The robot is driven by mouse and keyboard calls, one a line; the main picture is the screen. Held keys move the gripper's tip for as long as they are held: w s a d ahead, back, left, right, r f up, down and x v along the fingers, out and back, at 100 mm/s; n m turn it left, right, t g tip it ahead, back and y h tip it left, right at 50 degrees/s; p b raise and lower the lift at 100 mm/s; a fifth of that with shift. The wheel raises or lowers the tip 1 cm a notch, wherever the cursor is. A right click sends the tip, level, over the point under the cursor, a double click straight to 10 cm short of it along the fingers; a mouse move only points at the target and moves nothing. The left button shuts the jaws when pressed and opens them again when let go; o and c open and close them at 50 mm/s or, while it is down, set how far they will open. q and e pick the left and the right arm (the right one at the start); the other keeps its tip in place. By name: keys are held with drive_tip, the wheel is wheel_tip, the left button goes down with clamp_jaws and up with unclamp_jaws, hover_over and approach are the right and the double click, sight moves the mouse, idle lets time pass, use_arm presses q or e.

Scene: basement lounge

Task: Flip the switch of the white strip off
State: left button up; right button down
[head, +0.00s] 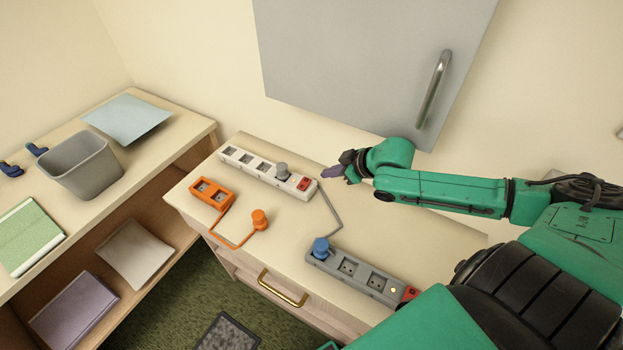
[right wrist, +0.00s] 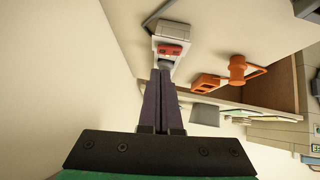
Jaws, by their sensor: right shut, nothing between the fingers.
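The white strip (head: 262,170) lies on the cabinet top near the wall, with several sockets and a grey plug (head: 282,171) in it. Its red switch (head: 304,184) is at its right end. The switch also shows in the right wrist view (right wrist: 170,50), just beyond the fingertips. My right gripper (head: 331,172) is shut and empty, to the right of the switch end and pointing toward it. In the right wrist view its fingers (right wrist: 161,72) are together; I cannot tell whether they touch the strip. My left gripper is not in view.
A grey strip (head: 352,272) with a blue plug and a red switch lies at the front right. An orange socket block (head: 211,193) and orange plug (head: 259,219) lie at the left. A grey cabinet door (head: 360,60) hangs above. A grey bin (head: 82,167) stands on the shelf.

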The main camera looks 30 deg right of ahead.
sight(303, 179)
drive_tip(key=x, duration=0.7)
drive_tip(key=shift+w+a+f, duration=0.15)
drive_tip(key=shift+w+a, duration=0.15)
drive_tip(key=shift+a, duration=0.05)
drive_tip(key=shift+w+f, duration=0.15)
drive_tip(key=shift+f, duration=0.05)
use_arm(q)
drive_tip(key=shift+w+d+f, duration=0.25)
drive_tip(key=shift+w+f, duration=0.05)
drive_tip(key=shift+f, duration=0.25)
